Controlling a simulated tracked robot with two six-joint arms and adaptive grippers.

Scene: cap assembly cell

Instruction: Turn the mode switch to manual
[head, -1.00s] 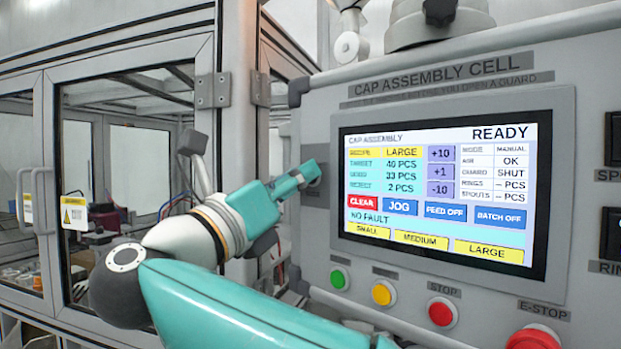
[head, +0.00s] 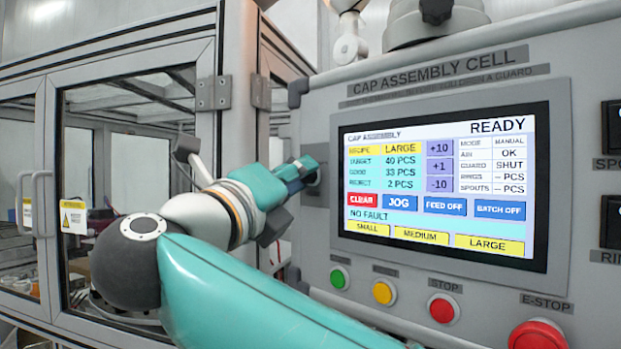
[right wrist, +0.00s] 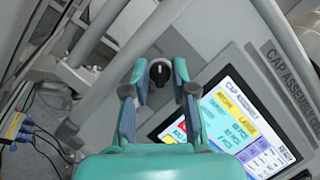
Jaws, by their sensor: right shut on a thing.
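The mode switch is a small black knob (right wrist: 160,72) with a pale mark, seen in the right wrist view between my right gripper's two fingers. My right gripper (right wrist: 160,77) is shut on it, one finger on each side. In the head view the right gripper (head: 312,167) reaches the panel's left edge beside the screen and hides the switch. The screen (head: 445,185) reads READY, with MODE at MANUAL and NO FAULT. My left gripper is not in view.
Below the screen are a green button (head: 339,278), a yellow button (head: 383,291), a red stop button (head: 443,308) and a large red E-stop (head: 538,335). A glazed guard door (head: 125,80) stands left of the panel. Cables lie at left in the wrist view.

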